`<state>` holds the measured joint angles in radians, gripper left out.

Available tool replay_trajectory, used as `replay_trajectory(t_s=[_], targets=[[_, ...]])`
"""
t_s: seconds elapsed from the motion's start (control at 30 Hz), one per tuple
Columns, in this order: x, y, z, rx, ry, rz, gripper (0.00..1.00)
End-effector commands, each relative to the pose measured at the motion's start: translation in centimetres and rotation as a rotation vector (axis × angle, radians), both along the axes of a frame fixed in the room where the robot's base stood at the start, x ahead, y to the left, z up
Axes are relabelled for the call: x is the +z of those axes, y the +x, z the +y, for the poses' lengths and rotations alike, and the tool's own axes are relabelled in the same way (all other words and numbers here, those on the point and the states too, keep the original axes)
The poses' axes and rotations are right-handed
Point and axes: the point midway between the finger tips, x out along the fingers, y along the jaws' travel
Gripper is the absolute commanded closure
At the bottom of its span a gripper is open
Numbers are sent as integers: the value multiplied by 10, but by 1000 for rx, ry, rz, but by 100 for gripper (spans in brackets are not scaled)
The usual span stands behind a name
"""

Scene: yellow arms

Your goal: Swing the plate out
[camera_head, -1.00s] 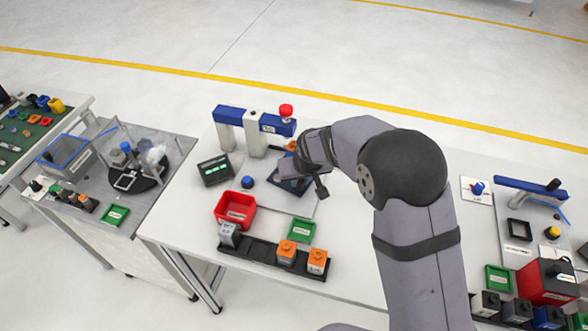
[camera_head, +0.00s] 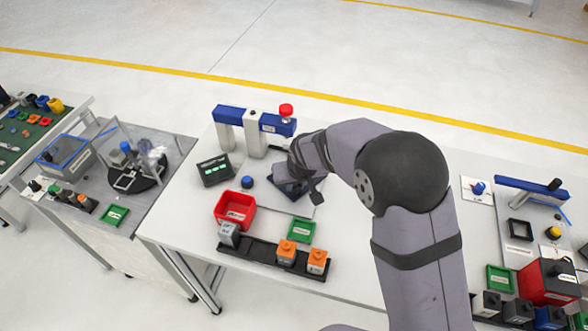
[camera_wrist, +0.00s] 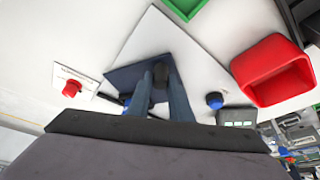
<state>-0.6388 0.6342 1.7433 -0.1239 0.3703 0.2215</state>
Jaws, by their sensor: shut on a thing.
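The dark blue plate (camera_wrist: 125,76) lies over a pale base board (camera_wrist: 195,52) in the wrist view. It also shows partly behind my wrist in the head view (camera_head: 291,189). A dark upright knob (camera_wrist: 161,72) stands on the plate. My gripper (camera_wrist: 160,84) is shut on this knob, one finger on each side. In the head view my wrist covers the fingertips and much of the plate.
A blue button (camera_head: 246,182), a display box (camera_head: 215,170) and a red bin (camera_head: 235,207) stand left of the plate. A blue-topped frame (camera_head: 253,122) with a red button (camera_head: 286,110) stands behind. A green tray (camera_head: 301,231) is in front.

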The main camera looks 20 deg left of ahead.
Motion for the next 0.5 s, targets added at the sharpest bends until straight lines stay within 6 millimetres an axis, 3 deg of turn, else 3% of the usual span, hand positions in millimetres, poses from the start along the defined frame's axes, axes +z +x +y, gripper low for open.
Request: replay_trajectory(t_s=[0.5], targets=[[2,-12,13,2,5,-6,90]])
